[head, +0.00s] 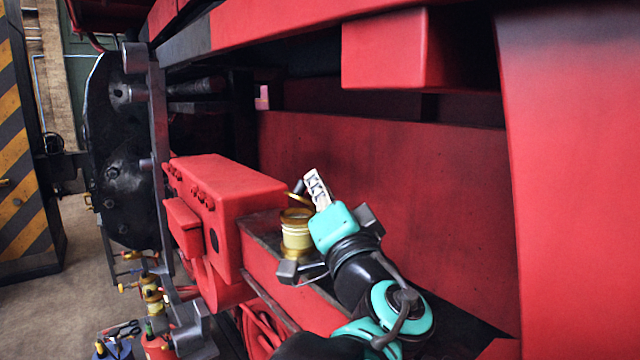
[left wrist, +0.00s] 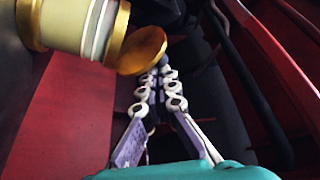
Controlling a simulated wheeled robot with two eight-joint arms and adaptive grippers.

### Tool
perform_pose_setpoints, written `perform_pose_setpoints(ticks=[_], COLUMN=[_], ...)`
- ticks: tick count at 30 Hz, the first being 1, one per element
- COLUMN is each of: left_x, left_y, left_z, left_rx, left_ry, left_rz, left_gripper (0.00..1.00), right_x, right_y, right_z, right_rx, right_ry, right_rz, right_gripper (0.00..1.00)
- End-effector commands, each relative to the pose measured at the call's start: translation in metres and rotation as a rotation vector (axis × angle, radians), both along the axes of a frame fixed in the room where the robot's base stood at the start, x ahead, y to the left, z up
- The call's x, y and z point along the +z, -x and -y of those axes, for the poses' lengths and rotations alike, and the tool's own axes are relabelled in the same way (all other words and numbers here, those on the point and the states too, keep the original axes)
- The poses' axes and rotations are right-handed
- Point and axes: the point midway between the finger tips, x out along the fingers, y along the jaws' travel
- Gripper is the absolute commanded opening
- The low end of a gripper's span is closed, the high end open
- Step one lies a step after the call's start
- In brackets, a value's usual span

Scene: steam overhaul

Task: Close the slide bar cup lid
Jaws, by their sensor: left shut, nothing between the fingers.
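The slide bar cup (head: 296,236) is a cream cylinder with gold bands, standing upright on a dark bar beside a red block. In the left wrist view the cup (left wrist: 85,25) lies across the upper left. Its round gold lid (left wrist: 143,50) is tilted away from the rim, so the cup looks open. A gold edge of the lid (head: 298,197) shows above the rim in the head view. My left gripper (head: 311,178) is just to the right of the cup, its fingers together and empty. In the left wrist view the fingertips (left wrist: 158,72) are close to the lid; contact is unclear.
A red block (head: 225,190) stands left of the cup. A long red panel (head: 400,180) rises behind, and a red beam (head: 385,50) hangs above. Several small cans and tools (head: 150,300) sit at the lower left.

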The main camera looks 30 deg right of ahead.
Motion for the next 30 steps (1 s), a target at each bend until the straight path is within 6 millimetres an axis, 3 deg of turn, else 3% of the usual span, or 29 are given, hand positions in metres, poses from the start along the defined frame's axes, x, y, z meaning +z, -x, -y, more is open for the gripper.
perform_pose_setpoints(ticks=[5, 30], left_x=[-0.005, -0.012], left_y=[0.001, 0.001], left_z=[-0.008, -0.018], left_rx=[0.001, 0.001], left_ry=[0.135, 0.127], left_rz=[0.012, 0.011], left_gripper=[0.00, 0.00], right_x=[-0.002, -0.005], right_y=[0.000, 0.000], right_z=[0.000, 0.000], right_rx=[0.000, 0.000], right_ry=[0.000, 0.000], right_rz=[0.000, 0.000], right_gripper=[0.36, 0.36])
